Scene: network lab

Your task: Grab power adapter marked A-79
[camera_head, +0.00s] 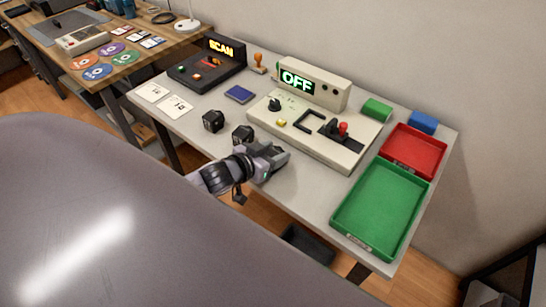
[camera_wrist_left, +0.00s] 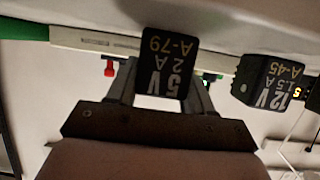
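The power adapter marked A-79 is a small black block (camera_wrist_left: 168,62) with "5V 2A A-79" printed on it. It appears upside down in the left wrist view, directly ahead of my left gripper (camera_wrist_left: 162,85). The gripper's fingers are spread on either side of it; a firm grip is not visible. In the head view the adapter (camera_head: 243,133) is on the table beside my left gripper (camera_head: 262,158). A second black adapter, marked A-45 (camera_wrist_left: 268,82), stands apart from it, to its left in the head view (camera_head: 213,121). My right gripper is not in view.
A cream control box with an "OFF" display (camera_head: 313,88) and a red-topped lever is behind the gripper. A green tray (camera_head: 349,236) and red tray (camera_head: 440,149) lie at right. A dark scan station (camera_head: 190,83) and a blue pad (camera_head: 239,94) stand farther left.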

